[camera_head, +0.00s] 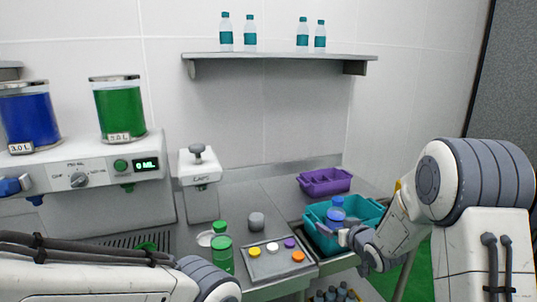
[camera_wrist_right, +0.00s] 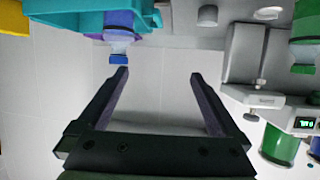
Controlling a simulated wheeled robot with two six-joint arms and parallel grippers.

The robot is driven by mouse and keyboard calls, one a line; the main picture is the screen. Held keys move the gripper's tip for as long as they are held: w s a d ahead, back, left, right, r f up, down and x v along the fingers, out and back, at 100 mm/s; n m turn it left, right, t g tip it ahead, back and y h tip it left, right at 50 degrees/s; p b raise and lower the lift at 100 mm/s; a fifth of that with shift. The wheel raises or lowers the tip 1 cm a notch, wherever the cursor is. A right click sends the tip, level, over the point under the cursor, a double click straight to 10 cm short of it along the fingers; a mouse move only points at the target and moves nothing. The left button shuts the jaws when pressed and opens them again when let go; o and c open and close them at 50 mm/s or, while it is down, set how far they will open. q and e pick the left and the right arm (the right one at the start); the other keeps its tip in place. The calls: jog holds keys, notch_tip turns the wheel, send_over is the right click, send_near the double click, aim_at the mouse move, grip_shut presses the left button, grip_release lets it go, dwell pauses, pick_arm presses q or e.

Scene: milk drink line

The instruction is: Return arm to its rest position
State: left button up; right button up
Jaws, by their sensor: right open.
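My right gripper (camera_head: 345,235) is beside the teal crate (camera_head: 373,213) on the right of the counter. In the right wrist view its two fingers (camera_wrist_right: 158,73) are spread with nothing between them. A blue bottle (camera_head: 336,211) stands in the teal crate close to the gripper. In the wrist view a blue-capped bottle (camera_wrist_right: 119,40) shows at the crate, beyond the left finger and apart from it. My left arm crosses the lower left of the head view; its gripper is outside the picture.
A purple basket (camera_head: 325,181) sits behind the teal crate. A dispenser (camera_head: 100,180) stands left. A shelf (camera_head: 280,57) holds several bottles.

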jog(key=shift+m+h, duration=0.3)
jog(key=s+f, duration=0.1)
jog(key=s+a+f+b, duration=0.1)
jog(key=f, duration=0.1)
jog(key=shift+s+a+f, duration=0.15)
jog(key=shift+s+f, duration=0.1)
jog(key=shift+s, duration=0.05)
jog(key=shift+s, duration=0.1)
